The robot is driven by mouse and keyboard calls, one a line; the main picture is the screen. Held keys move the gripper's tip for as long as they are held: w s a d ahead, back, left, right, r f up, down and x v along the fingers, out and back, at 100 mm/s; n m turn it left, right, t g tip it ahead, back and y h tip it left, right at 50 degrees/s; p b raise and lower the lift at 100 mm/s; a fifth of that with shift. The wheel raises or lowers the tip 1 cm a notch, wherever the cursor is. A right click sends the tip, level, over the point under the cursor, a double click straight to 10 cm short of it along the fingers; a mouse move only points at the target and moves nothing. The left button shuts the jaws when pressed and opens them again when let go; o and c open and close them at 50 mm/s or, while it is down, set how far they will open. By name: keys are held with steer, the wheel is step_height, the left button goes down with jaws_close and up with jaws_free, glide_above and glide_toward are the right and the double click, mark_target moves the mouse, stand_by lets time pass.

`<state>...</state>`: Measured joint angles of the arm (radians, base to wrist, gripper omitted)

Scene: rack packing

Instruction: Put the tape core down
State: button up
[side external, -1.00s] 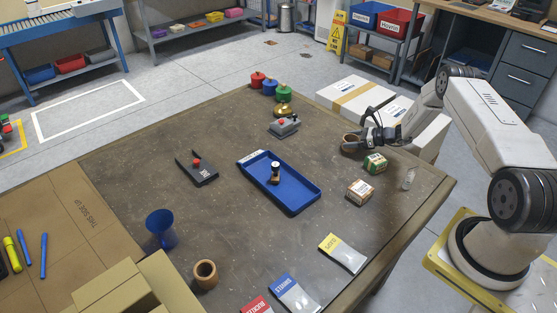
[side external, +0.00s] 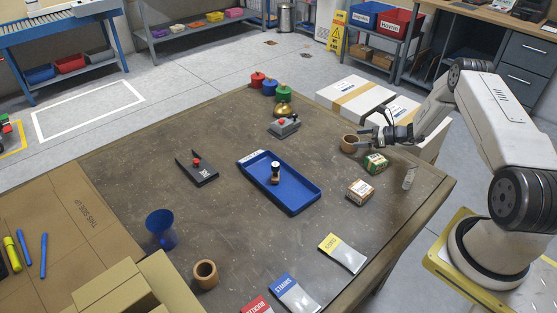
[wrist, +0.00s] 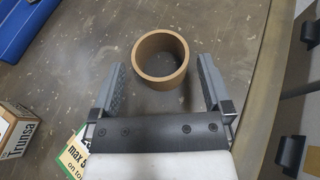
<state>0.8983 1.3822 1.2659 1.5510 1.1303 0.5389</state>
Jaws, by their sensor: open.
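A brown cardboard tape core (side external: 349,144) stands on the table near its far right edge, beside the green-and-white box. In the wrist view the tape core (wrist: 160,60) is a hollow ring seen from above, its opening facing up. My gripper (side external: 372,137) is open and low beside it. In the wrist view the fingers of my gripper (wrist: 160,82) stand on either side of the core's near part, with a gap on both sides. A second, similar brown ring (side external: 205,274) stands at the front of the table.
A green-and-white box (side external: 375,163), a brown-and-white box (side external: 360,191) and a small clear bottle (side external: 409,178) stand close to my gripper. A blue tray (side external: 306,197) holds a dark-handled stamp.

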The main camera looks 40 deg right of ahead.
steer(key=v, duration=0.8)
steer(key=shift+s, duration=0.15)
steer(key=a+r+n+g, duration=0.4)
steer(key=a+n+g, duration=0.15)
steer(key=a, duration=0.45)
steer(key=a+r+n+g, duration=0.4)
steer(key=a+n, duration=0.3)
steer(key=a, duration=0.3)
steer(key=s+a+r+n+h, duration=0.3)
steer(key=s+a+r+n, duration=0.1)
steer(key=a+n, duration=0.3)
steer(key=s+a+r+n+h, duration=0.3)
steer(key=s+a+n, duration=0.4)
steer(key=n, duration=0.4)
steer(key=shift+a+r, duration=0.7)
steer(key=shift+r, duration=0.2)
